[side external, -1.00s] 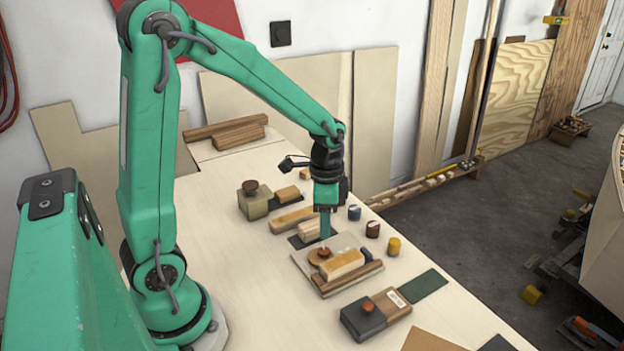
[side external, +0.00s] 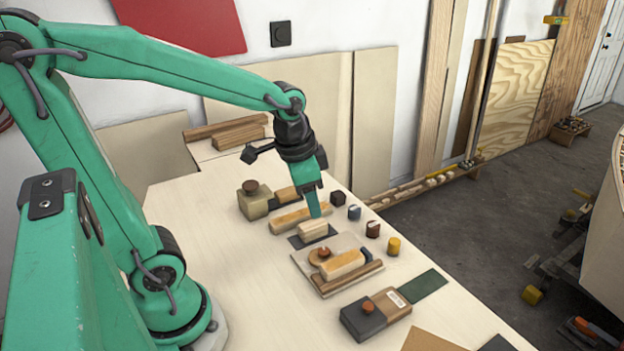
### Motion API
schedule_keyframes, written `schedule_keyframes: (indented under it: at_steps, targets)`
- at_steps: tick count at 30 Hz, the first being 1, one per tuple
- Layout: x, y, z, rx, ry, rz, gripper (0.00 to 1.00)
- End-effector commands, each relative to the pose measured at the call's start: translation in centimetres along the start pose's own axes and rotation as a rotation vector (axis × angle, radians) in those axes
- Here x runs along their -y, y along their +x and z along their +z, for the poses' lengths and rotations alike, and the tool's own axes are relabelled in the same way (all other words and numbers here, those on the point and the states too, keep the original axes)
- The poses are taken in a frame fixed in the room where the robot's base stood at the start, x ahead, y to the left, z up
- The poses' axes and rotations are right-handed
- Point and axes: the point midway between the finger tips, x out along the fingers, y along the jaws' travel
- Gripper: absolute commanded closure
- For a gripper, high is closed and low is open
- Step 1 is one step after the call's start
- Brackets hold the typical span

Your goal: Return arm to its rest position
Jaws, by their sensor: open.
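My gripper (side external: 317,212) hangs above the work table (side external: 215,245), tilted with its fingertips pointing down and slightly right. It is open, with nothing seen between the fingers. In the picture its tips overlap the gap just behind a pale wood block (side external: 313,229) on a dark mat (side external: 297,242). My arm is bent, with its elbow at the upper left and the forearm reaching right.
A board (side external: 311,262) carrying wood blocks lies in front of the gripper. A block with a round brown knob (side external: 252,198) stands behind it to the left. Several small cylinders, one yellow (side external: 394,246), line the right side. The table's left part is clear.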

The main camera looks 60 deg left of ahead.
Motion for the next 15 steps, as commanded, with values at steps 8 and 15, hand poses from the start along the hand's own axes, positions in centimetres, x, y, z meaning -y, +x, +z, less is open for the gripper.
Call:
schedule_keyframes:
  at_steps: [8,15]
  targets:
    - [-1.5,-3.6,2.0,-0.116,-0.135,-0.026,0.53]
    - [-2.6,-5.7,3.9,-0.206,-0.245,-0.031,0.53]
